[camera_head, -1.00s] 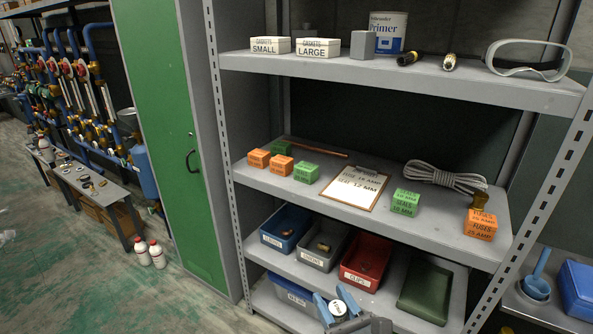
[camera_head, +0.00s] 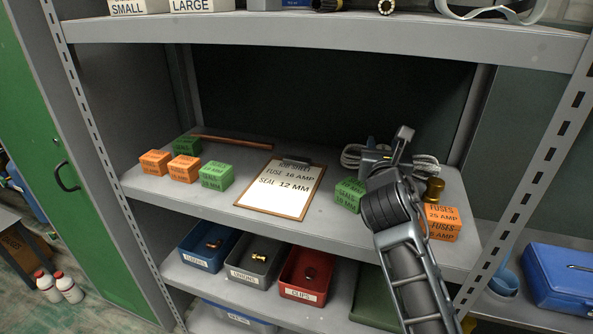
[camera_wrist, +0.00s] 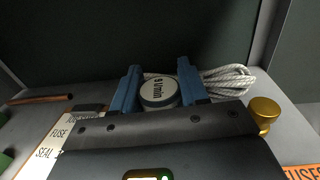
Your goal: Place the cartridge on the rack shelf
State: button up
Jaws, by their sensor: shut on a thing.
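The cartridge (camera_wrist: 158,90) is a short round piece with a dark side and a white top lettered "8 l/min". My gripper (camera_wrist: 158,88) is shut on it, with a blue finger on each side in the wrist view. In the head view my gripper (camera_head: 385,148) is over the right part of the rack's middle shelf (camera_head: 262,223), just in front of the coiled rope, and my arm hides the cartridge. I cannot tell whether the cartridge touches the shelf.
Around my gripper are the rope (camera_head: 425,168), a green seals box (camera_head: 349,195), orange fuse boxes (camera_head: 441,222), a brass fitting (camera_head: 434,190) and a clipboard (camera_head: 283,187). The upper shelf (camera_head: 320,35) is overhead. Bare shelf lies behind the clipboard.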

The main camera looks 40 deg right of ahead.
jog(key=s+d+r+m+g+h, duration=0.1)
jog(key=s+d+g, duration=0.1)
jog(key=s+d, duration=0.15)
jog(key=f, duration=0.2)
jog(key=f+b, duration=0.2)
jog(key=f, duration=0.1)
jog(key=shift+w+a+f, duration=0.3)
jog(key=shift+a, duration=0.05)
jog(key=shift+w+f+b, duration=0.15)
jog(key=shift+f+b, duration=0.1)
jog(key=shift+f, duration=0.75)
jog(key=shift+w+f+b, duration=0.1)
jog(key=shift+f+b, duration=0.15)
jog(key=shift+f, duration=0.7)
jog(key=shift+f, duration=0.15)
jog(key=o, duration=1.1)
